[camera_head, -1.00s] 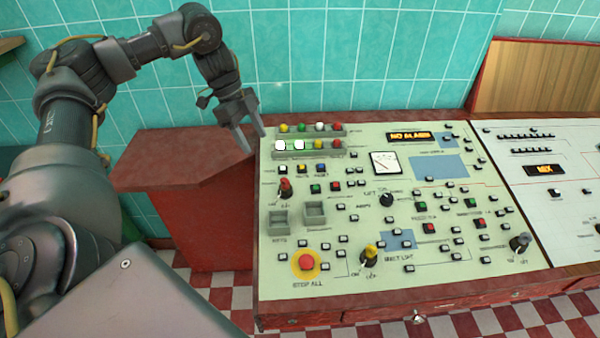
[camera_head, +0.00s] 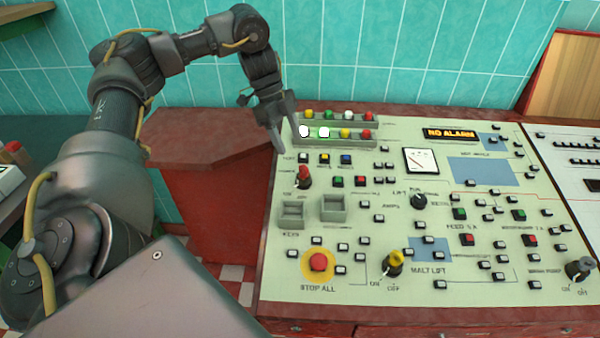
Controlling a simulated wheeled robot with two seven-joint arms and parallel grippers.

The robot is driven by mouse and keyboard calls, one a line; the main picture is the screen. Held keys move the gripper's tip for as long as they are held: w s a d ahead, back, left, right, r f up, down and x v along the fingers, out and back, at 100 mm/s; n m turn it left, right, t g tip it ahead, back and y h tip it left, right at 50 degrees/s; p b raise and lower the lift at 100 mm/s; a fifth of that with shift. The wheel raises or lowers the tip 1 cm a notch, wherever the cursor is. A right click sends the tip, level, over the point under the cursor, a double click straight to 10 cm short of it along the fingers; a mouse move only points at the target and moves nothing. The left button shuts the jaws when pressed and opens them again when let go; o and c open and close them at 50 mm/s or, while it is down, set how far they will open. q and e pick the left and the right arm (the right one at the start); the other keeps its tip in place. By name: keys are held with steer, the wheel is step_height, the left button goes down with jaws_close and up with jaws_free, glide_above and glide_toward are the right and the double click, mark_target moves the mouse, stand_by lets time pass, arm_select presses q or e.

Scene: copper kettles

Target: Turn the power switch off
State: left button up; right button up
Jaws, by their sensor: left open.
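A small red-handled toggle switch (camera_head: 303,175) stands on the left part of the pale green control panel (camera_head: 400,295). Small on/off lettering lies below it, and a label to its left is too blurred to read for certain. I cannot tell which way its lever leans. My left gripper (camera_head: 286,136) is open and empty, its fingers pointing down at the panel's left edge. It is up and left of the red switch, apart from it. My right gripper is not in view.
A red stop button (camera_head: 319,262) and a yellow-handled switch (camera_head: 393,264) sit nearer the front. Lamp rows (camera_head: 335,133) stand just right of my left gripper. A red side counter (camera_head: 205,148) is at the left.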

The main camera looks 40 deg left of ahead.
arm_select(q)
steer(key=b, duration=0.2)
glide_above(301, 172)
steer(key=a, duration=0.3)
steer(key=f, duration=0.4)
steer(key=shift+d+f, duration=0.2)
steer(key=shift+f, duration=0.1)
steer(key=x, duration=0.4)
steer(key=shift+f, duration=0.2)
steer(key=shift+w+d+f, duration=0.1)
steer(key=shift+d+f, duration=0.2)
steer(key=shift+f, duration=0.2)
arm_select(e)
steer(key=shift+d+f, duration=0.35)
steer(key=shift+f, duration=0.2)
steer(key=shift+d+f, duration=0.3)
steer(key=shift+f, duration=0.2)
arm_select(q)
steer(key=c, duration=1)
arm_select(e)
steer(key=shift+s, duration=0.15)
